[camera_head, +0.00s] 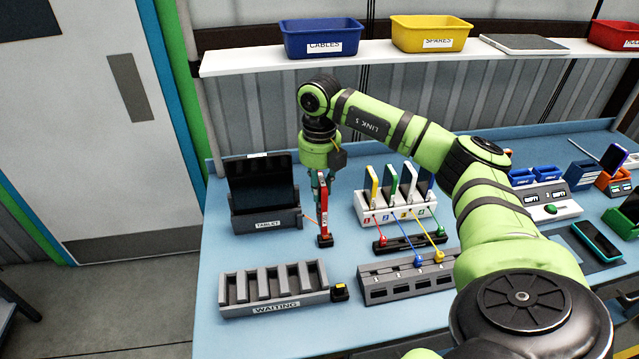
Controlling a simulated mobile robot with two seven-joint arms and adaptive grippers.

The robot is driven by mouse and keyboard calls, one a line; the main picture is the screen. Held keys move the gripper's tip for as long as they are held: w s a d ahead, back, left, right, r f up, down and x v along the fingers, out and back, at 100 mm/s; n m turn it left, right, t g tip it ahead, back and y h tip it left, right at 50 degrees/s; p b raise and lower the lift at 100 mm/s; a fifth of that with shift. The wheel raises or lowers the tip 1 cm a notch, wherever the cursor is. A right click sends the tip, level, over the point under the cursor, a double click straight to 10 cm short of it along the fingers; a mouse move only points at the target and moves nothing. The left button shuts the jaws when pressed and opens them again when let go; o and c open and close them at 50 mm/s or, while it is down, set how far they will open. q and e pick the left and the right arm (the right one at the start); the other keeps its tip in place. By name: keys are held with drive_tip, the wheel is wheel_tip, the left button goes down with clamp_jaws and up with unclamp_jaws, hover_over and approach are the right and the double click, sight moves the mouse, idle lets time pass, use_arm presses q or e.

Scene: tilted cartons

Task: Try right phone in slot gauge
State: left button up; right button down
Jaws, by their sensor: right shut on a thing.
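My right gripper (320,182) is shut on a red phone (324,212), which stands upright on edge below the fingers. The lower end of the red phone meets a small dark block (325,241) on the blue table; I cannot tell whether it sits in a slot there. No label marks a slot gauge, so I cannot tell for sure which thing it is. A teal-edged phone (597,241) lies on a dark mat at the right, and another phone (613,157) leans in an orange stand (612,183). My left gripper is not in view.
A white numbered rack (397,217) with yellow, green and blue phones stands right of the gripper, with coloured cables to a black strip (410,242). An empty WAITING rack (273,290) and grey slotted block (408,278) are in front.

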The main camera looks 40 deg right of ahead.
drive_tip(key=shift+r, duration=0.4)
drive_tip(key=shift+r, duration=2.4)
drive_tip(key=shift+f, duration=0.1)
